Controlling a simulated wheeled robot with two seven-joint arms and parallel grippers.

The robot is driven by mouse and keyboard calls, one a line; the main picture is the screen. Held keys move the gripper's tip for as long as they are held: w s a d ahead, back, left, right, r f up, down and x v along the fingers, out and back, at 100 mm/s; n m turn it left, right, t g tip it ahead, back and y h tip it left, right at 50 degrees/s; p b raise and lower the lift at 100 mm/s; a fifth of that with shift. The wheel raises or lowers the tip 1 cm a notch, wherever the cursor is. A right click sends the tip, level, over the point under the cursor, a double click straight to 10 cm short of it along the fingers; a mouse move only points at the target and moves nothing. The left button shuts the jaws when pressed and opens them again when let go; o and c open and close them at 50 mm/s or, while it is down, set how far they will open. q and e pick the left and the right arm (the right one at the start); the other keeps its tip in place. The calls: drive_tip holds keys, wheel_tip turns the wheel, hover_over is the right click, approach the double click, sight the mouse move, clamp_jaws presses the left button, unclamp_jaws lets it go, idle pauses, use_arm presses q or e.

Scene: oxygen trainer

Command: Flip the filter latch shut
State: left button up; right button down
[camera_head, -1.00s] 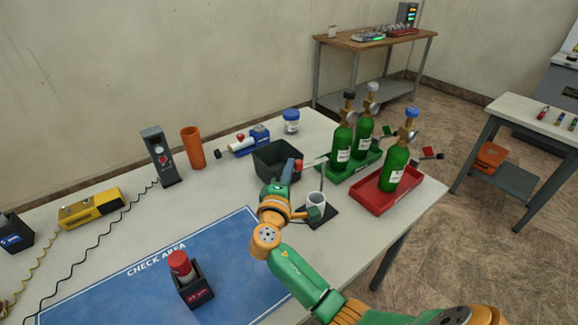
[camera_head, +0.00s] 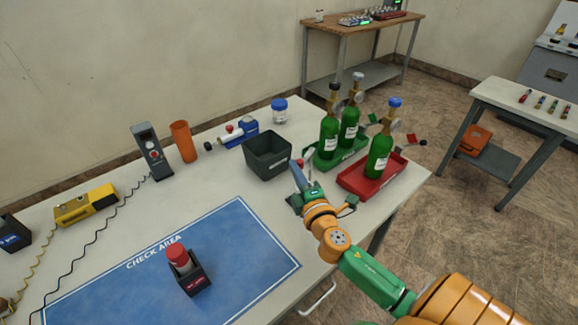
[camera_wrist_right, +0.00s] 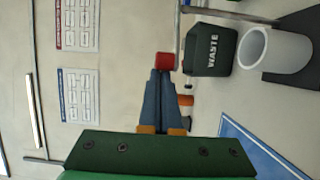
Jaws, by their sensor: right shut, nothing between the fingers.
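A red block (camera_wrist_right: 165,62), the end of a thin metal rod (camera_wrist_right: 177,30), sits right at my right fingertips in the wrist view. It also shows as a small red spot in the head view (camera_head: 299,163). Whether it is the filter latch I cannot tell for sure. My right gripper (camera_head: 297,170) is shut and empty. Its blue fingers (camera_wrist_right: 161,78) point at the red block, and contact is unclear. A white cup (camera_wrist_right: 275,50) on a dark base stands beside the rod; my gripper mostly hides it in the head view. My left gripper is not in view.
A black waste bin (camera_head: 267,150) stands close left of my right gripper. Green bottles (camera_head: 329,138) in green and red trays stand to the right. A blue check-area mat (camera_head: 225,245) holds a red-capped item (camera_head: 181,265). A blue device (camera_head: 247,127) lies farther back.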

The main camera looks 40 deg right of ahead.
drive_tip(key=shift+s+d, duration=0.25)
drive_tip(key=shift+s, duration=0.1)
drive_tip(key=shift+d, duration=0.1)
idle(0.5)
